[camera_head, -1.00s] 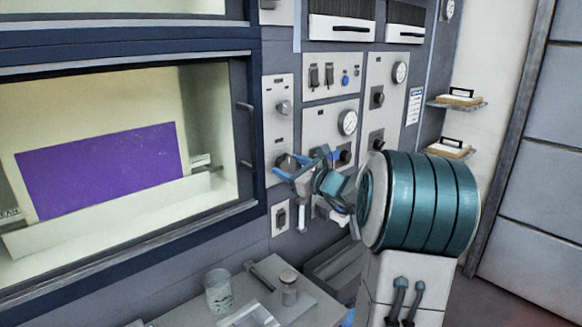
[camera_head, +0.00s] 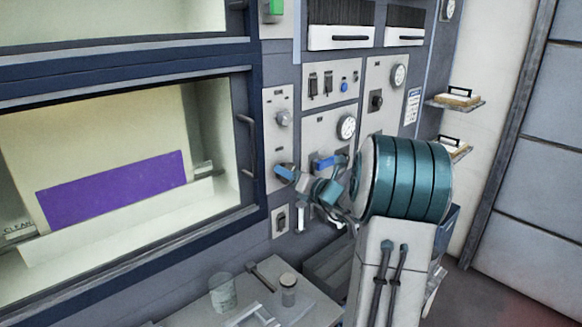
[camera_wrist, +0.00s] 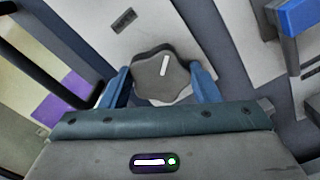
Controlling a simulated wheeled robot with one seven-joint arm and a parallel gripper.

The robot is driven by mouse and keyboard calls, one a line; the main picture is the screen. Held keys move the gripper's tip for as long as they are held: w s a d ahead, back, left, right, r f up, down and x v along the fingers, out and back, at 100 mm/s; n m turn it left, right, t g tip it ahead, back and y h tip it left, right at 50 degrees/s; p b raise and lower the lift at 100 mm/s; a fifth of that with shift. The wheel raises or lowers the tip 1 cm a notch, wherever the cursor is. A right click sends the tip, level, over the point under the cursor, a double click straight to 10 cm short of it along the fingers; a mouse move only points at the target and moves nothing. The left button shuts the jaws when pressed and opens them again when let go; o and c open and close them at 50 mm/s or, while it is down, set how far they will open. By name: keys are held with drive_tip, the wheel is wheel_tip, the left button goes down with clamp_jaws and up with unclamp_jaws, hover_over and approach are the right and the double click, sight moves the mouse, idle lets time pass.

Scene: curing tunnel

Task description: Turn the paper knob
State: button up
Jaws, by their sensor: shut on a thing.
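A dark grey lobed knob (camera_wrist: 152,78) with a white pointer mark sits between my gripper's two blue fingers in the wrist view. My gripper (camera_wrist: 163,86) is shut on it, with a finger at each side. The pointer mark leans slightly right of straight up in that view. In the head view my gripper (camera_head: 286,172) is at the lower part of the narrow pale panel (camera_head: 270,140), right of the oven-like window, and largely hides the knob. A dark plate (camera_wrist: 123,19) lies above the knob in the wrist view; its lettering is unreadable.
Another knob (camera_head: 283,118) is above on the same panel. A round gauge (camera_head: 346,127) and switches (camera_head: 320,84) are to the right. A purple sheet (camera_head: 115,188) shows behind the window, beside a handle (camera_head: 244,140). A bench below holds a glass jar (camera_head: 223,292).

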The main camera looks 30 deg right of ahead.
drive_tip(key=shift+d+m+p, duration=0.1)
drive_tip(key=shift+m+p, duration=1.4)
drive_tip(key=shift+m, duration=0.3)
drive_tip(key=o, duration=1)
drive_tip(key=shift+s, duration=0.1)
drive_tip(key=b+v, duration=0.3)
drive_tip(key=v, duration=1)
drive_tip(key=shift+s, duration=0.35)
drive_tip(key=shift+d, duration=0.1)
